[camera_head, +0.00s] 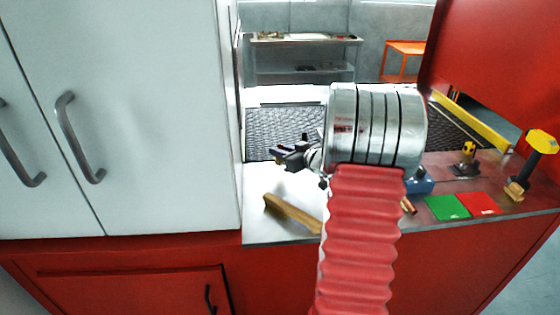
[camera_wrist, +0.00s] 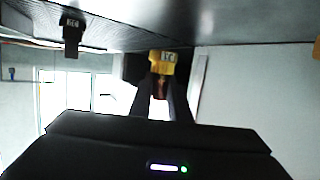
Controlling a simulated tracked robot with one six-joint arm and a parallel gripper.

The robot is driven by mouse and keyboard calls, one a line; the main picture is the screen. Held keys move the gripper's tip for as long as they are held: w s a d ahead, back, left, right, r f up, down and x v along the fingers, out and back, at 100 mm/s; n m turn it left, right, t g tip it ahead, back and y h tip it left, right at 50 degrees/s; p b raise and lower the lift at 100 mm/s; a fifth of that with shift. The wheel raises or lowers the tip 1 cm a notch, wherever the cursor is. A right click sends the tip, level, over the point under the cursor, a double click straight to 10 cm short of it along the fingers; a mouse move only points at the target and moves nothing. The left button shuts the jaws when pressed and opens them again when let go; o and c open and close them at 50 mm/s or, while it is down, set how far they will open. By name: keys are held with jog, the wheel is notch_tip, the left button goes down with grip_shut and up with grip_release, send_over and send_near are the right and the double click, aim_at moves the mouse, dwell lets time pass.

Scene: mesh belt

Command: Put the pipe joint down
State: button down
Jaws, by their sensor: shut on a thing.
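My gripper (camera_head: 292,155) reaches left from the thick silver wrist, above the metal counter and in front of the dark mesh belt. It also shows in the wrist view (camera_wrist: 160,90), its dark fingers close together. It is shut on a small piece that I take for the pipe joint (camera_wrist: 162,62), yellow with a marking, with a brownish part between the fingers. In the head view only a tiny bit of colour shows at the fingertips, so the joint's shape and its gap to the surface cannot be told.
The mesh belt (camera_head: 285,132) runs behind the counter (camera_head: 270,228). A wooden-handled item (camera_head: 292,213) lies below my gripper. A white cabinet (camera_head: 150,110) closes the left.

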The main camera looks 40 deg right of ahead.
jog(key=shift+f, duration=1.85)
jog(key=c, duration=1.7)
grip_release()
jog(key=shift+f, duration=0.1)
jog(key=shift+o, duration=0.2)
jog(key=v, duration=1.2)
jog(key=shift+s, duration=0.1)
